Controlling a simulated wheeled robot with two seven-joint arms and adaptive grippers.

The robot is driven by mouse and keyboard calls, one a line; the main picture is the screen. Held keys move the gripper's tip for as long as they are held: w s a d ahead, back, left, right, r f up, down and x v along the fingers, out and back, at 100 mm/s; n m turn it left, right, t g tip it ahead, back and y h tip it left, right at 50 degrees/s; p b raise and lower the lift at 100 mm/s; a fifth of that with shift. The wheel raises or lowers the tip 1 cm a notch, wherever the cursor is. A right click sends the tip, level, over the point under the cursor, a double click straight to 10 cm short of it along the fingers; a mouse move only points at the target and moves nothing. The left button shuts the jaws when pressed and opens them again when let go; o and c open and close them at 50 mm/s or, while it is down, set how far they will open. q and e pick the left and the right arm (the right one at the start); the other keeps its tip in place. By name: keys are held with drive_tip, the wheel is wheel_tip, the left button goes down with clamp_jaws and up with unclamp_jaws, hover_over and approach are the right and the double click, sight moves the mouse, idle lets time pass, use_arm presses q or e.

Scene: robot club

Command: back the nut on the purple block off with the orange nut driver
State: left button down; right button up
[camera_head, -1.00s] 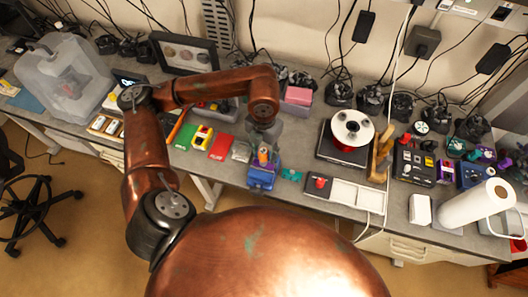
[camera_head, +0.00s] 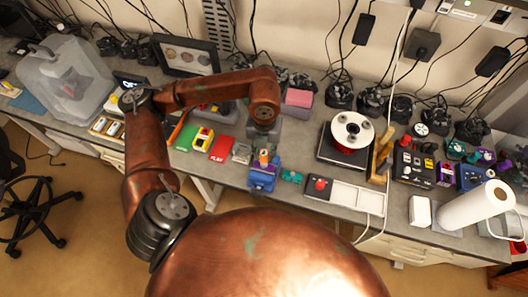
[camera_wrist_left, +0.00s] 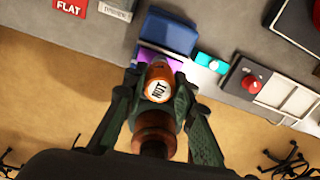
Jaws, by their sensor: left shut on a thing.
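My left gripper (camera_head: 264,142) points down over the workbench and is shut on the orange nut driver (camera_head: 264,157). In the left wrist view the driver's orange end, marked NUT, shows between the two fingers (camera_wrist_left: 157,92). The purple block (camera_wrist_left: 178,62) sits against the blue vise (camera_wrist_left: 170,33), just beyond the driver in that view. In the head view the blue vise (camera_head: 262,181) stands at the bench's front edge under the driver. The nut is hidden behind the driver and fingers, so I cannot tell whether the driver touches it. My right gripper is out of view.
A red mat marked FLAT (camera_head: 222,148) lies left of the vise. A small teal piece (camera_head: 291,176) and a panel with a red button (camera_head: 319,184) are to its right. A white spool (camera_head: 352,131) stands farther right. Floor shows before the bench.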

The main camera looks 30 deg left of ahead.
use_arm(q)
drive_tip(key=n, duration=0.4)
drive_tip(key=shift+r+p, duration=0.1)
drive_tip(key=shift+p, duration=0.25)
drive_tip(key=n, duration=0.4)
drive_tip(key=shift+p, duration=0.3)
drive_tip(key=c, duration=1.6)
unclamp_jaws()
drive_tip(key=m+b, duration=0.2)
drive_tip(key=m, duration=0.1)
drive_tip(key=m+b, duration=0.2)
drive_tip(key=m, duration=0.1)
drive_tip(key=m+b, duration=0.2)
drive_tip(key=m, duration=0.2)
drive_tip(key=shift+f+b, duration=0.3)
drive_tip(key=shift+b, duration=0.05)
drive_tip(key=shift+r+m+b, duration=0.2)
drive_tip(key=shift+m+b, duration=0.2)
drive_tip(key=shift+m, duration=0.8)
drive_tip(key=shift+c, duration=0.4)
